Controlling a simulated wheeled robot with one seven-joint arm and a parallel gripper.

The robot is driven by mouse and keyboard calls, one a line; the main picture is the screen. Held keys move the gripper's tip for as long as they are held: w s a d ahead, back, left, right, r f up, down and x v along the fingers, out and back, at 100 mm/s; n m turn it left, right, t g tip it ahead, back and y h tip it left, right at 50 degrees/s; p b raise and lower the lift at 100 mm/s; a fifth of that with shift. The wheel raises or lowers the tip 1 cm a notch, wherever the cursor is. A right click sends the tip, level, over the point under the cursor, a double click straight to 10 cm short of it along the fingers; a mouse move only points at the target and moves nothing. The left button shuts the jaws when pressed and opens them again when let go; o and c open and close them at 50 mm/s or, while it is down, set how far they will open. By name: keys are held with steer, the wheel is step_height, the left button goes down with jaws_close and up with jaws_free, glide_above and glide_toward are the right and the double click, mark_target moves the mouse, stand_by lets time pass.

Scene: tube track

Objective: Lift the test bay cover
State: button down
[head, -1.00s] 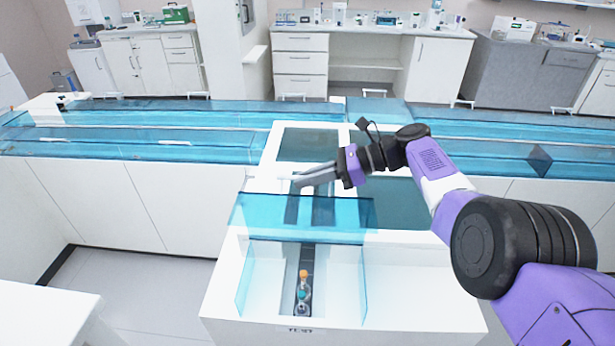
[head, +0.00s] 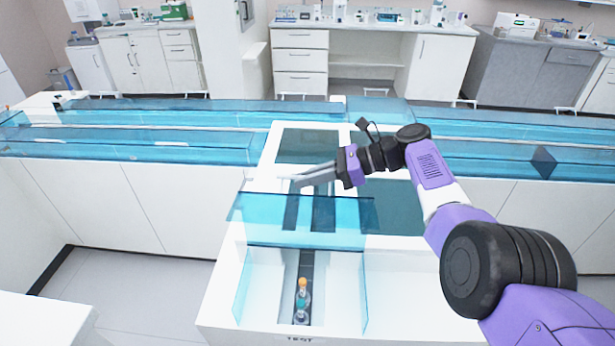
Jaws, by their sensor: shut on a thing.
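The test bay cover (head: 285,218) is a clear blue panel across the middle of the white test bay. It stands tilted over the bay, with the front of the bay open below it. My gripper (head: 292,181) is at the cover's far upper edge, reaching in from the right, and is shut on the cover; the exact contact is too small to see. In the open bay, a tube with an orange cap (head: 303,284) and one with a teal cap (head: 301,305) stand on a dark track.
Clear blue side panels (head: 243,283) flank the open bay. A long blue-covered track (head: 130,145) runs left and right behind it. A white table corner (head: 45,318) is at the lower left. Lab counters (head: 365,24) line the back wall.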

steer(key=shift+f, duration=0.2)
stand_by(0.4)
steer(key=c, duration=1.6)
jaws_free()
steer(key=shift+c, duration=0.2)
steer(key=shift+o, duration=0.7)
steer(key=shift+w+r, duration=0.1)
steer(key=v, duration=0.8)
